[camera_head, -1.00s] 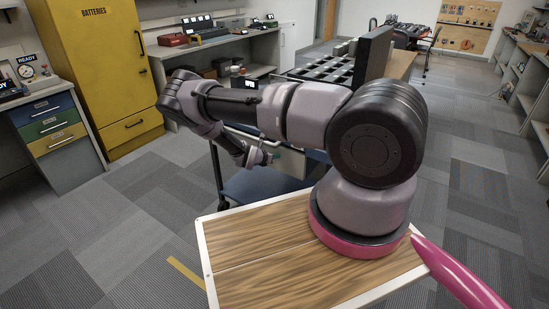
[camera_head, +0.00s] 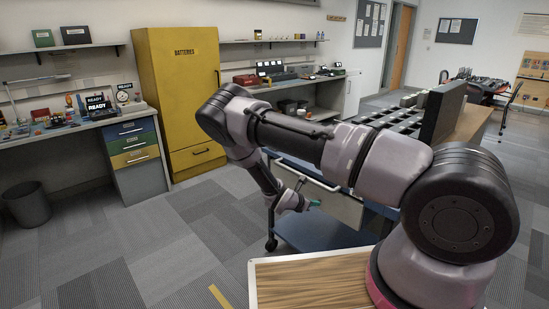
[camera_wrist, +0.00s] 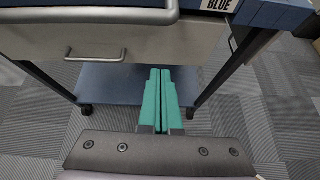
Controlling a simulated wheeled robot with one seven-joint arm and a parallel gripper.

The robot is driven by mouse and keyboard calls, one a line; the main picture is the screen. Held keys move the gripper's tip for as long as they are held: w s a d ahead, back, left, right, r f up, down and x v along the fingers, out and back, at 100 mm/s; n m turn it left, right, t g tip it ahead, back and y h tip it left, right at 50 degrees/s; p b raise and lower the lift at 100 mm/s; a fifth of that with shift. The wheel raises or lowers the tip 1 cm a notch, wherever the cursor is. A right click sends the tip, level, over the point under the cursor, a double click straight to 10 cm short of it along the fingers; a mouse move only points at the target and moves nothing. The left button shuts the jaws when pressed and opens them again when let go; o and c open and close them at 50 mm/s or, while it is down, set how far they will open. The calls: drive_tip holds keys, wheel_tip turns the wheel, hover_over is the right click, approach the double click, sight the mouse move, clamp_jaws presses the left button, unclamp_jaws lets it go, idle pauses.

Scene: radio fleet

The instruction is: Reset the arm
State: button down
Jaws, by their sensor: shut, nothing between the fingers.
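My gripper (camera_wrist: 160,100) shows in the wrist view as two green fingers lying side by side, shut with nothing between them. In the head view my gripper (camera_head: 315,203) is small and low, at the end of my folded arm, in front of the cart. The cart (camera_wrist: 120,85) has a blue lower shelf and a pale drawer with a metal handle (camera_wrist: 95,58) just beyond the fingers. The fingers appear apart from the drawer, but the exact gap is hard to tell.
A yellow battery cabinet (camera_head: 181,100) stands at the back, beside a unit with coloured drawers (camera_head: 135,150). A bin (camera_head: 27,204) stands at the left. A bench (camera_head: 310,92) runs behind the cart. The carpet (camera_head: 170,240) at left is clear.

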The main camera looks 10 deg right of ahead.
drive_tip(key=s+d+r+m+g+y, duration=0.1)
drive_tip(key=s+r+m+g+y, duration=0.15)
drive_tip(key=r+m, duration=0.6)
drive_tip(key=s+d+r+m+g+y, duration=0.1)
drive_tip(key=s+r+m, duration=0.25)
drive_tip(key=r, duration=1.05)
drive_tip(key=s+d+r+m+g+y, duration=0.1)
drive_tip(key=s+r+m+y, duration=0.15)
drive_tip(key=r+m, duration=0.7)
drive_tip(key=s+a+r+m+t+y, duration=0.2)
drive_tip(key=s+r+m, duration=0.1)
drive_tip(key=s+r, duration=0.8)
drive_tip(key=s+a+r+m+t+y, duration=0.3)
drive_tip(key=s+r+m, duration=0.1)
drive_tip(key=s+r, duration=0.7)
drive_tip(key=shift+s+r+y, duration=0.3)
drive_tip(key=shift+r, duration=0.5)
